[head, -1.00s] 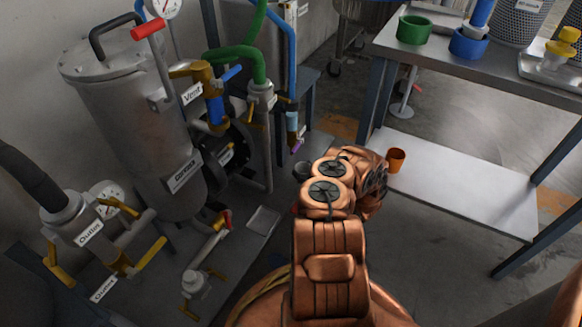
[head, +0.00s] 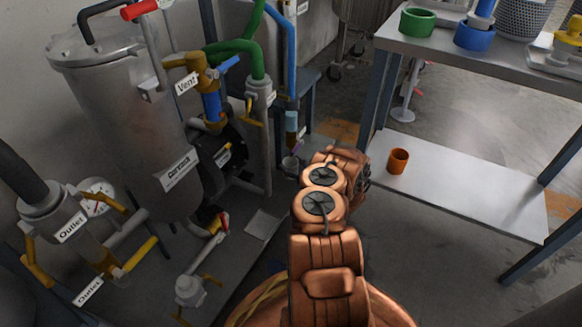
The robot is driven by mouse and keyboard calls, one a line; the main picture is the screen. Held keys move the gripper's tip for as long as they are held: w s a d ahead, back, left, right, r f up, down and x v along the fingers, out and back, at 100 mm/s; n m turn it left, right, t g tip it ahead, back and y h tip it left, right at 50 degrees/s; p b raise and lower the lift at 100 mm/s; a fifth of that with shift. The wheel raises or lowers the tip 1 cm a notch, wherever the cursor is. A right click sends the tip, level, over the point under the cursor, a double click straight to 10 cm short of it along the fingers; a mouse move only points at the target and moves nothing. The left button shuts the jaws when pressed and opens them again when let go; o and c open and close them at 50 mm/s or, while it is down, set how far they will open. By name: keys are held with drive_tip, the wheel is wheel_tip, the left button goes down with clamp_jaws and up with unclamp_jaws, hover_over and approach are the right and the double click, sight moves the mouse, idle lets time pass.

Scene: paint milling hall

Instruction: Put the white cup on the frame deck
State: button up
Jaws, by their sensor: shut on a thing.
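My copper arm reaches forward in the middle of the head view. The grey frame deck (head: 235,262) lies below and to the left, under the steel vessel and piping. I cannot tell the cup's height above the deck.
The steel vessel (head: 125,120), a vent valve (head: 205,85), a green hose (head: 235,50) and outlet pipes (head: 65,215) crowd the left. A flat pale square (head: 262,223) lies on the deck. An orange cup (head: 398,161) stands on the table's lower shelf (head: 460,195) at right.

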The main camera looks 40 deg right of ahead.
drive_tip(key=o, duration=1.1)
drive_tip(key=shift+f, duration=0.1)
drive_tip(key=shift+s+r, duration=0.25)
drive_tip(key=s+a+p, duration=0.1)
drive_tip(key=s+p, duration=0.4)
drive_tip(key=s, duration=0.6)
drive_tip(key=shift+s+p, duration=0.3)
drive_tip(key=shift+p, duration=0.05)
drive_tip(key=shift+f, duration=0.1)
